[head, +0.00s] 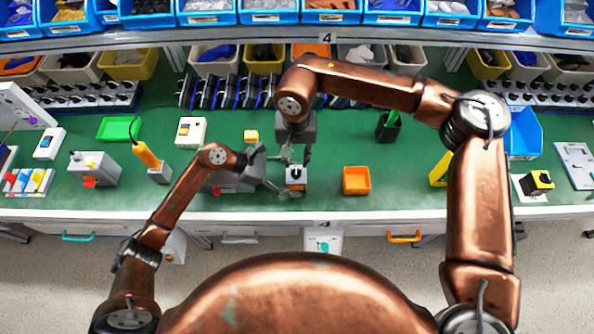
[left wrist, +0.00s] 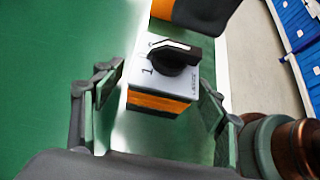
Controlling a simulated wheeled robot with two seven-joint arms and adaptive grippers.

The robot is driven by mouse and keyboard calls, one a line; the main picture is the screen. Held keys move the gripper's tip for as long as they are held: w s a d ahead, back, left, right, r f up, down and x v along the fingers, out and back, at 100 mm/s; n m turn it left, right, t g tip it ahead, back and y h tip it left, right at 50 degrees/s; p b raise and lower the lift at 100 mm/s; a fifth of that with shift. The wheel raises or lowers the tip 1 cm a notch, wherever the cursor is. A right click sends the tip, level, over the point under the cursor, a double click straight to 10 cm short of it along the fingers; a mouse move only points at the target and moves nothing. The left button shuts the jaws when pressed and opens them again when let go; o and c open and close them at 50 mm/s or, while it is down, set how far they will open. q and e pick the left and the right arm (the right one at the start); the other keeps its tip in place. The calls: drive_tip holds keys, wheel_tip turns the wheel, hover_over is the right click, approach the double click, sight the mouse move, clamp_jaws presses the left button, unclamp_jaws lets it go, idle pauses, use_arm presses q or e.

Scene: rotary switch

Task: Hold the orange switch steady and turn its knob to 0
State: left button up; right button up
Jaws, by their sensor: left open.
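The orange switch is a small box with a white top, orange sides and a black knob, on the green table near its front edge in the head view (head: 296,174). In the left wrist view the switch (left wrist: 158,103) sits between the fingers of my open left gripper (left wrist: 158,90), with gaps on both sides. The black knob (left wrist: 178,58) carries a white bar; a "1" shows beside it. My left gripper (head: 280,186) reaches the switch from the left. My right gripper (head: 297,156) points down just above it, its fingers seemingly apart; the tips are small and hard to make out.
A black cup with a green item (head: 388,128) stands farther back right. Racks and bins line the back. Bare green table lies between the switch and the bin.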

use_arm(q)
drive_tip(key=v, duration=1.2)
